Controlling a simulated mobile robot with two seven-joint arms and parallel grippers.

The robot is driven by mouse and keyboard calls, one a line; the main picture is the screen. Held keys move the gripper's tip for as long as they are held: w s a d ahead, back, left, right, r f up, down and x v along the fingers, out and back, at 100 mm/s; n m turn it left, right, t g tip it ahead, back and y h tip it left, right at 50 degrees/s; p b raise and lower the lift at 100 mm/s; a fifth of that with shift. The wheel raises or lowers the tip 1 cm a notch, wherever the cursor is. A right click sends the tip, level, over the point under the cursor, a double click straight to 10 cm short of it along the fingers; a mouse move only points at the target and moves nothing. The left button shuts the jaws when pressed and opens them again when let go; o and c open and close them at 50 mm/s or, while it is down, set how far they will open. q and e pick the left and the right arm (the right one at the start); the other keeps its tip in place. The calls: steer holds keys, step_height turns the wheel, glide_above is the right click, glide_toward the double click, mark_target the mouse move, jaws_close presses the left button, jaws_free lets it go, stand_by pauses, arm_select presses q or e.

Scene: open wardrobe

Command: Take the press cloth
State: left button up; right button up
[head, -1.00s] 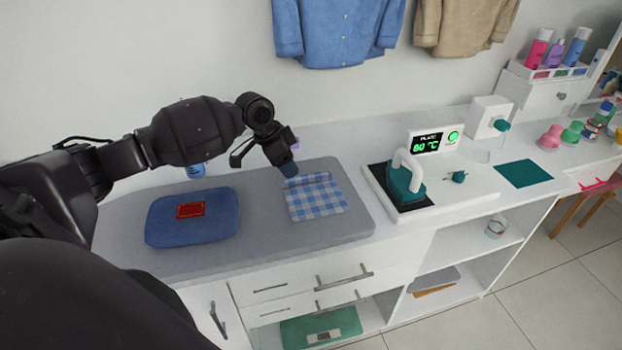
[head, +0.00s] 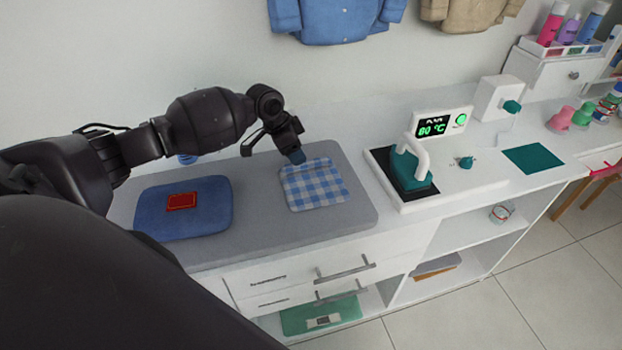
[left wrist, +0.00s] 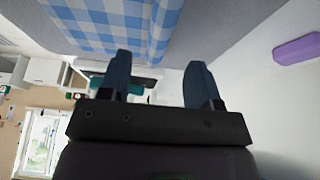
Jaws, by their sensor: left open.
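The press cloth, taken to be the blue-and-white checked cloth (head: 316,188), lies on the grey pad (head: 345,228), with a raised fold along its back edge. In the left wrist view the cloth (left wrist: 95,22) fills the upper left, its fold running toward the fingers. My left gripper (head: 296,156) is at the back edge of the cloth, pointing down. In the left wrist view its two fingers (left wrist: 160,72) are apart with nothing gripped between them. Whether a fingertip touches the cloth cannot be told. My right gripper is not in view.
A folded blue garment (head: 210,215) with a red patch (head: 181,201) lies left on the pad. A teal press iron (head: 410,172) stands on its white base to the right. A purple object (left wrist: 297,48) lies behind the pad. Shirts (head: 335,18) hang above.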

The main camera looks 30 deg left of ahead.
mark_target(313, 181)
arm_select(q)
steer(key=x, duration=0.5)
steer(key=shift+w+d+r, duration=0.1)
steer(key=shift+d, duration=0.1)
jaws_close()
